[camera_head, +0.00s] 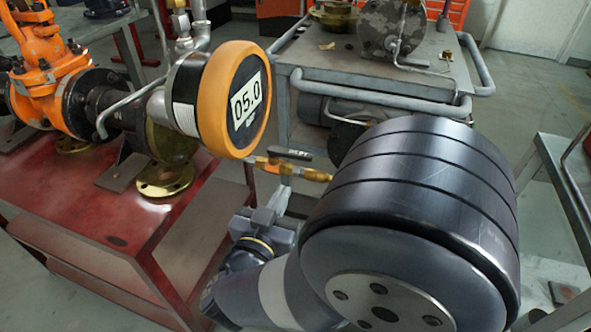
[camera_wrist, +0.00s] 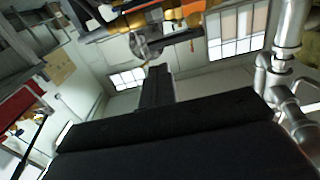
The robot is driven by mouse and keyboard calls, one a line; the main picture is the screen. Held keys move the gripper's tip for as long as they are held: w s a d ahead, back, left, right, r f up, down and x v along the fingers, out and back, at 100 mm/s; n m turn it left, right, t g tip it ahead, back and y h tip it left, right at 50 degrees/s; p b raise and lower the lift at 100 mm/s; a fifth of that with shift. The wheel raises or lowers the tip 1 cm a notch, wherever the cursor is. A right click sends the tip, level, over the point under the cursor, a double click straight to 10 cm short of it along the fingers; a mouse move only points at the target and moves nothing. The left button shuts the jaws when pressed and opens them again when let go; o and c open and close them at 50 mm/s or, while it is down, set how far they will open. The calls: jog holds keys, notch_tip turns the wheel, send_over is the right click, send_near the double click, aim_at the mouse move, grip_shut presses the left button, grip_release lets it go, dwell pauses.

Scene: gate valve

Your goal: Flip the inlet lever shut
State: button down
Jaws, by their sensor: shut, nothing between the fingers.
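The inlet lever (camera_head: 290,153) is a small black handle on a brass valve (camera_head: 308,174), right of the round gauge in the head view. The handle looks roughly in line with the brass body. My gripper (camera_head: 285,184) is just below the brass valve, partly hidden by my own arm. In the wrist view my gripper (camera_wrist: 158,72) shows as dark fingers shut together, with nothing between them. Blurred brass fittings (camera_wrist: 170,17) hang above the fingertips there. I cannot tell whether the fingers touch the lever.
The orange-rimmed gauge (camera_head: 232,98) reads 05.0. An orange gate valve (camera_head: 45,65) and pipe flanges stand on a red bench (camera_head: 110,225). A grey cart (camera_head: 350,65) with metal parts stands behind. Another grey table edge (camera_head: 560,180) is at right.

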aim_at(301, 159)
jog(key=b+x, duration=0.2)
jog(key=x, duration=0.6)
jog(key=shift+w+d, duration=0.15)
jog(key=shift+w, duration=0.25)
jog(key=shift+d+f+y, duration=0.1)
jog(key=shift+d+y, duration=0.05)
jog(key=shift+y, duration=0.15)
